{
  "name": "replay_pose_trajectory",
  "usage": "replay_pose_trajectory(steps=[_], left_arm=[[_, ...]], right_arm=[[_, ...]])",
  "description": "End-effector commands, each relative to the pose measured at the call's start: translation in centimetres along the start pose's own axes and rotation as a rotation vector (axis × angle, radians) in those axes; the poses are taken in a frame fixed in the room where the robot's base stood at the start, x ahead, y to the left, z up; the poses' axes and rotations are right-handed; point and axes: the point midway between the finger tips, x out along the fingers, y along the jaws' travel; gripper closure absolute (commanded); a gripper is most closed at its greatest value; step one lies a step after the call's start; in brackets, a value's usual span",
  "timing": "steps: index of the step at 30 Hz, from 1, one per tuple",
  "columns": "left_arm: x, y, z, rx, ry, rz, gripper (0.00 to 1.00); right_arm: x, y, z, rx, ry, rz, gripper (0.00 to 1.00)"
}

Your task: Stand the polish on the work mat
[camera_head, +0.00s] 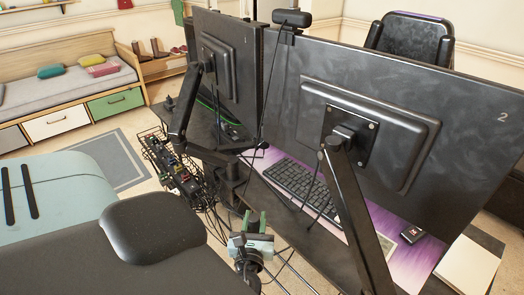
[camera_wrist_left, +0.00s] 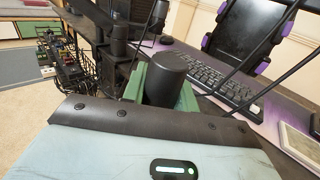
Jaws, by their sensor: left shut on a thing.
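My left gripper (camera_head: 254,223) has green fingers and hangs in front of the near edge of the desk, low in the middle of the head view. In the left wrist view it is shut on a dark, round-topped cylinder, which I take to be the polish (camera_wrist_left: 168,76); the green fingers sit on either side of it. I cannot make out the polish clearly in the head view. The work mat looks to be the purple mat (camera_head: 386,232) on the desk, partly hidden by monitor 2 and its arm. My right gripper is not in view.
Monitor 1 (camera_head: 226,62) and monitor 2 (camera_head: 455,108) stand on black arms between me and the desk. A keyboard (camera_head: 300,187) and a small dark object (camera_head: 411,234) lie on the desk. A notepad (camera_head: 468,266) is at right. Tangled cables (camera_head: 178,172) hang at left.

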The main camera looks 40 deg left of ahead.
Motion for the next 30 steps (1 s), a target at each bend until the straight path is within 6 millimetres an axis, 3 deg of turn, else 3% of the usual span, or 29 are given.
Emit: replay_pose_trajectory(steps=[7,13,21,25,30], left_arm=[[-0.1,-0.2,0.8,-0.001,-0.005,-0.020,1.00],[-1.4,-2.8,5.1,0.000,-0.009,-0.172,1.00],[-7.9,-7.6,10.5,0.004,-0.004,-0.505,1.00],[-11.0,-8.8,11.7,0.003,0.000,-0.629,1.00],[-12.8,-9.3,12.3,0.001,0.000,-0.695,1.00]], right_arm=[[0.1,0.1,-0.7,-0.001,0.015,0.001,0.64],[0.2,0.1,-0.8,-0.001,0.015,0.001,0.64],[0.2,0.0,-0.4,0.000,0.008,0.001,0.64],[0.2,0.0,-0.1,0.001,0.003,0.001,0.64],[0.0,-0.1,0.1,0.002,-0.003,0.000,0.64]])
